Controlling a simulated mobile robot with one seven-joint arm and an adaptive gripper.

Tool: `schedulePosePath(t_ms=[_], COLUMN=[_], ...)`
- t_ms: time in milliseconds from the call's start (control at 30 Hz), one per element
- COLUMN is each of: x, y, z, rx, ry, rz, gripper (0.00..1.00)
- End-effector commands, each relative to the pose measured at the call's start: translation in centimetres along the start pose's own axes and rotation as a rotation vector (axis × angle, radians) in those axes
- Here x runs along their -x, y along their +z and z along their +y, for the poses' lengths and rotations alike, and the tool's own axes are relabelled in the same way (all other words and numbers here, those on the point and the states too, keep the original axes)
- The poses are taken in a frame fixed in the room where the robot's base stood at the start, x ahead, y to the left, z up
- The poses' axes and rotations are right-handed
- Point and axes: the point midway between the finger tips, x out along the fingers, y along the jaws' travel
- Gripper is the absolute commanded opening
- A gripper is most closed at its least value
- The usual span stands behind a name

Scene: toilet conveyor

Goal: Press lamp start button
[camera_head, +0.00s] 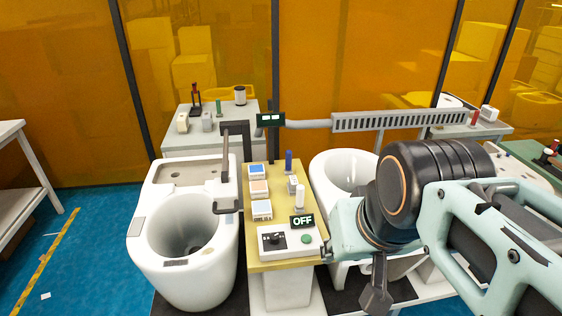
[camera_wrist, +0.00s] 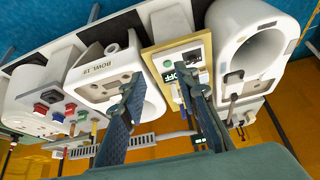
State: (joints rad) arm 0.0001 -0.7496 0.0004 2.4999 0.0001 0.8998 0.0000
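A white control box (camera_head: 290,252) with a black knob (camera_head: 277,241) and a round green button (camera_head: 306,239) sits at the near end of a yellow-topped stand. A black sign reading OFF (camera_head: 302,222) stands just behind the button. The sign also shows in the wrist view (camera_wrist: 190,77), where the right finger partly covers the panel. My gripper (camera_head: 376,291) hangs to the right of the stand, apart from the box. In the wrist view its two fingers (camera_wrist: 157,84) are spread with nothing between them.
A white toilet bowl (camera_head: 152,240) stands left of the stand, and another (camera_head: 345,172) stands to its right, partly hidden by my arm. Blue and white posts and small boxes (camera_head: 261,209) stand on the yellow top (camera_head: 270,262). A grey bracket (camera_head: 228,205) juts over the left bowl.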

Motion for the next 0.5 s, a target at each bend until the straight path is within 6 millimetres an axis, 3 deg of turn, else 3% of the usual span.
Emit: schedulePosePath(t_ms=[100,333,500], x=[0.01,0.01,0.01], y=[0.00,0.00,0.00], z=[0.01,0.01,0.01], rx=[0.000,0.000,0.000], ry=[0.000,0.000,0.000], rz=[0.000,0.000,0.000], gripper=[0.27,0.01,0.00])
